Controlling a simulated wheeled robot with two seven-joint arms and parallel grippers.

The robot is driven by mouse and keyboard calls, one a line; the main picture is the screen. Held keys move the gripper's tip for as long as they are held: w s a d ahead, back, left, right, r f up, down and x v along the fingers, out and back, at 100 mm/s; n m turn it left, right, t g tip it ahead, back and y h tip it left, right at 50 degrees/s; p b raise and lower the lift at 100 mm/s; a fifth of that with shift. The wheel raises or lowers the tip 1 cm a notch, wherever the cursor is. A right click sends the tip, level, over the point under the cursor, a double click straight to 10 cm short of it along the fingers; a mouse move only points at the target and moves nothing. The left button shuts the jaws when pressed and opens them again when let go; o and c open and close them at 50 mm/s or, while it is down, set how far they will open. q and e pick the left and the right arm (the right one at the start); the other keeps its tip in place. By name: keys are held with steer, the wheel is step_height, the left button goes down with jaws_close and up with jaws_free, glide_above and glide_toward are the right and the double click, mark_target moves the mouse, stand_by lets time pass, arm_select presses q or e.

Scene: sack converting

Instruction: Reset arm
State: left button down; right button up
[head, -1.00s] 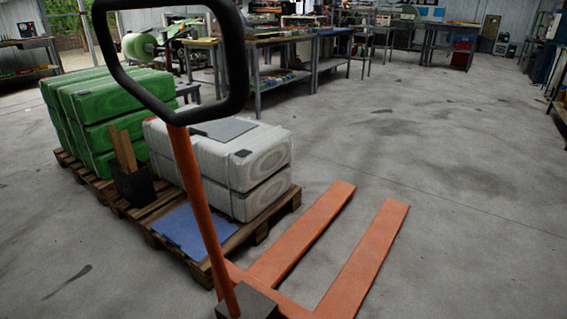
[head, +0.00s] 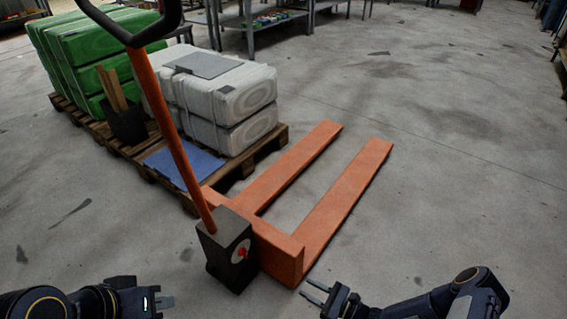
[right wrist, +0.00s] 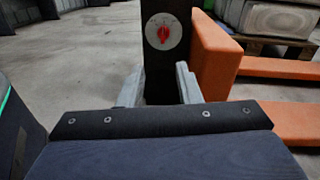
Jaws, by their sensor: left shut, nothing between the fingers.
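My left gripper (head: 166,303) is at the lower left of the head view, shut and empty, pointing right. My right gripper (head: 312,291) is at the bottom centre right, its two fingers spread apart with nothing between them. It also shows in the right wrist view (right wrist: 160,88), where the fingers are apart. Both arms are in front of an orange pallet jack (head: 335,200) and touch nothing that I can see. The jack's black pump housing (head: 222,252), with a red knob, stands between the two grippers in the head view.
The jack's tall handle (head: 172,135) rises at the left. Wooden pallets (head: 265,148) behind it carry green sacks (head: 85,55) and white sacks (head: 225,95), plus a blue sheet (head: 183,163). Workbenches (head: 265,18) stand at the back. The floor (head: 460,150) on the right is clear.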

steer(key=s+d+r+n+g+h, duration=0.1)
steer(key=d+r+n+g, duration=0.15)
steer(key=r+n, duration=0.4)
steer(key=s+d+r+n+g+h, duration=0.1)
steer(key=d+r+n+g, duration=0.15)
steer(key=r, duration=0.75)
steer(key=s+d+r+n+g+h, duration=0.1)
steer(key=d+r+n+g, duration=0.1)
steer(key=r+n+g, duration=0.5)
steer(key=s+d+r+n+t+h, duration=0.2)
steer(key=s+r+n+t+h, duration=0.15)
steer(key=s+r, duration=0.4)
steer(key=s+d+r+n+t+h, duration=0.25)
steer(key=s+r+t+h, duration=0.25)
steer(key=s+r, duration=0.3)
step_height(320, 180, up, 30)
steer(key=s+p, duration=0.1)
steer(key=p, duration=3)
steer(key=shift+s+d+r, duration=0.2)
steer(key=shift+d+r, duration=0.05)
